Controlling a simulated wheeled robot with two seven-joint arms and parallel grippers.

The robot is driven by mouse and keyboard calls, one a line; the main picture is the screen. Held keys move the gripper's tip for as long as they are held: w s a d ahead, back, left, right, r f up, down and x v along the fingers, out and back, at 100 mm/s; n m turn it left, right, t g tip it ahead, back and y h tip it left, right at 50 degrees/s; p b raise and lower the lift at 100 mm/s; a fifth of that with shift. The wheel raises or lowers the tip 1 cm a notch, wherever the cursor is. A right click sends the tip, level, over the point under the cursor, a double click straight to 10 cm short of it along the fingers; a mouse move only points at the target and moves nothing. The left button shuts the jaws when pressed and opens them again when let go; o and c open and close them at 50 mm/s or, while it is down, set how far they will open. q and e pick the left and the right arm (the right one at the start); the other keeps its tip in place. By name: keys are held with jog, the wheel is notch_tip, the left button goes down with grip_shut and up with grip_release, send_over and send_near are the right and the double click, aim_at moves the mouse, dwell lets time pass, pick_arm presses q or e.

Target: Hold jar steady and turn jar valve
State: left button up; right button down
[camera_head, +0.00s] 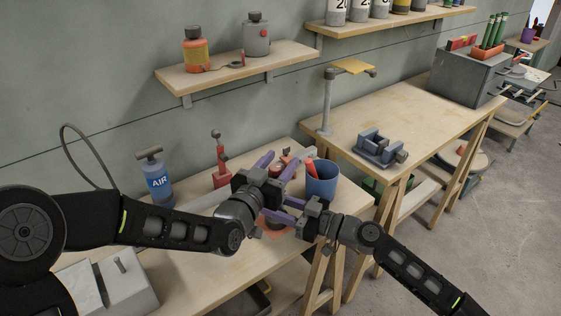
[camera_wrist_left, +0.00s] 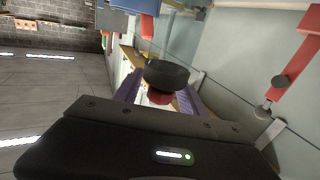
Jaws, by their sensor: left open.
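My left gripper (camera_head: 280,162) is open above the near table, its purple fingers apart on either side of a small red part (camera_head: 277,169). In the left wrist view, a dark round knob with a red part under it (camera_wrist_left: 166,76) shows between the open fingers (camera_wrist_left: 160,98); it looks like the jar valve. I cannot tell whether the fingers touch it. My right gripper (camera_head: 283,208) is lower, its purple fingers pointing left beside an orange-brown round thing (camera_head: 264,225), perhaps the jar. The grippers hide most of it, and its hold is unclear.
A blue cup with a red handle inside (camera_head: 322,183) stands close right of my grippers. A red upright tool (camera_head: 220,165) and a blue AIR pump (camera_head: 158,180) stand behind left. A shelf (camera_head: 225,72) holds an orange jar (camera_head: 195,52) and a grey jar (camera_head: 256,38).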

pick_arm(q)
jog(key=shift+w+d, duration=0.1)
jog(key=shift+w, duration=0.15)
grip_shut()
dwell(0.4)
